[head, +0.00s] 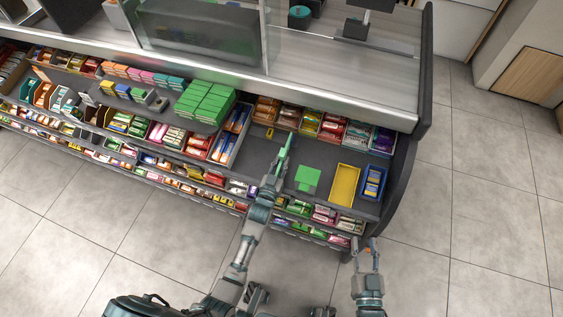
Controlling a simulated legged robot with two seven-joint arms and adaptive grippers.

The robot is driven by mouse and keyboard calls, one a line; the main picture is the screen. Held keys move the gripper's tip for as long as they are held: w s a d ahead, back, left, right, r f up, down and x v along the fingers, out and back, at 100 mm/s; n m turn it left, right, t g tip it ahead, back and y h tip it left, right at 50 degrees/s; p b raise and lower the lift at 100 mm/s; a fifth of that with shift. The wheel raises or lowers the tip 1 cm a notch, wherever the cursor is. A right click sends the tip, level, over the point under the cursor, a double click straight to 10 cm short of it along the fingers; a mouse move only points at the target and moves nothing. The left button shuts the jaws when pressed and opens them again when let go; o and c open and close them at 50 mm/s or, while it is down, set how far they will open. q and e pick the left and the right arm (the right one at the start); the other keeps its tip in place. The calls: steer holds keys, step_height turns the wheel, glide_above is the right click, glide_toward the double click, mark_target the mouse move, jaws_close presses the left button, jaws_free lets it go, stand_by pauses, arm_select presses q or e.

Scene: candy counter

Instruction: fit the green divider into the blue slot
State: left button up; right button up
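A thin green divider (287,153) stands out from the fingertips of my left gripper (278,172), which looks shut on its near end. My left gripper is over the dark bare part of the counter's upper shelf, left of a flat green square (308,179). A blue-rimmed box (374,183) with items inside sits at the right end of this shelf. I cannot make out a separate blue slot. My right gripper (367,244) is empty, its fingers apart, in front of the counter's right end.
A yellow tray (345,186) stands between the green square and the blue-rimmed box. A stack of green boxes (205,101) lies to the left. Candy boxes (331,127) line the back of the shelf, below the grey countertop (340,85). Several lower candy rows run along the front.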

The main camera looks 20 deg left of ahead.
stand_by(0.3)
arm_select(q)
steer(key=shift+s+r+p, duration=0.15)
steer(key=shift+r+p, duration=0.9)
steer(key=shift+r, duration=0.05)
steer(key=shift+f, duration=0.1)
steer(key=shift+o, duration=0.5)
steer(key=o, duration=0.5)
steer(key=shift+c, duration=0.2)
steer(key=shift+s, duration=0.1)
steer(key=s, duration=1.1)
steer(key=shift+s+a, duration=0.2)
steer(key=shift+s, duration=0.2)
